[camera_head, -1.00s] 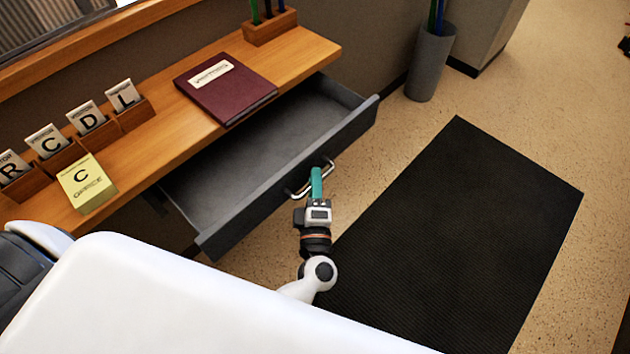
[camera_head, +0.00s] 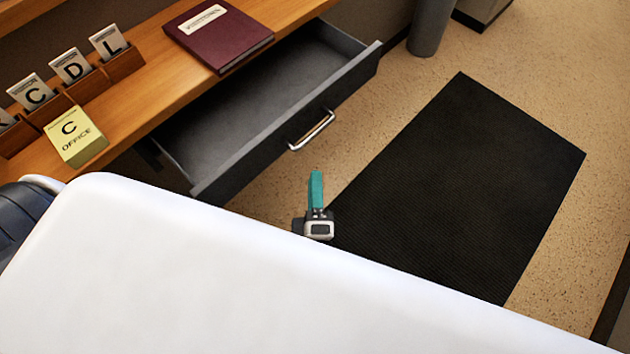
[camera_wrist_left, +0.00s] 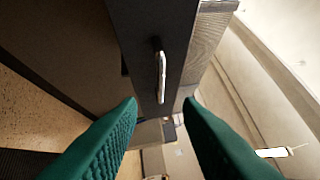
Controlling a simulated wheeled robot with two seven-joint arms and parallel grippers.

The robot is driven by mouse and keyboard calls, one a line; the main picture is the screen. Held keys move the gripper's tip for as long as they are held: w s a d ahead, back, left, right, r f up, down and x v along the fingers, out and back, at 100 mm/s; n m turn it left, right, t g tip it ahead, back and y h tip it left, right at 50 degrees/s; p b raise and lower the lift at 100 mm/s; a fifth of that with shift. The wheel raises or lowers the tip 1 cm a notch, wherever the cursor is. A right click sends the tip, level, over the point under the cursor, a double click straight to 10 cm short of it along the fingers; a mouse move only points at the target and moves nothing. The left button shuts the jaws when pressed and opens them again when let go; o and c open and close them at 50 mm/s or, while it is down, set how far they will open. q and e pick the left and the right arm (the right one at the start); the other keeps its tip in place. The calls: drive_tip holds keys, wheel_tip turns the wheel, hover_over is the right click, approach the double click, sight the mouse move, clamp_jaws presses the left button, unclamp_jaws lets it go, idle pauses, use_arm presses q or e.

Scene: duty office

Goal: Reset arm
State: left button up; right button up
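My left gripper (camera_head: 316,190) has teal fingers and shows beyond my white body in the head view. It is apart from the drawer handle (camera_head: 312,131), with a gap of floor between them. In the left wrist view the two teal fingers (camera_wrist_left: 160,108) stand apart with nothing between them, and the metal handle (camera_wrist_left: 161,76) lies ahead. The grey drawer (camera_head: 270,124) is pulled out from under the wooden desk and its visible inside is empty. My right gripper does not show.
A maroon book (camera_head: 218,38) lies on the desk (camera_head: 150,70). Lettered cards (camera_head: 72,66) stand in wooden holders near a yellow block (camera_head: 76,137). A black mat (camera_head: 460,190) covers the floor at right. A grey bin (camera_head: 430,25) stands behind it.

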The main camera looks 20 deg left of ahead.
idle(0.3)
use_arm(q)
drive_tip(key=s+d+f+m+g+h+p, duration=0.1)
drive_tip(key=s+f+m+g+h, duration=0.2)
drive_tip(key=f+m+h, duration=0.7)
drive_tip(key=s+d+f+m+g, duration=0.25)
drive_tip(key=f+m, duration=0.35)
drive_tip(key=f, duration=1.1)
drive_tip(key=s+a+f+m+g+y, duration=0.1)
drive_tip(key=s+a+f+m+g, duration=0.2)
drive_tip(key=s+a+f+g, duration=0.2)
drive_tip(key=s+a+f+m+g+y+p, duration=0.1)
drive_tip(key=s+a+f+m+g, duration=0.3)
drive_tip(key=s+a+f, duration=0.7)
drive_tip(key=s+g, duration=0.2)
drive_tip(key=s, duration=0.2)
drive_tip(key=shift+s+y, duration=0.3)
drive_tip(key=shift+y, duration=0.1)
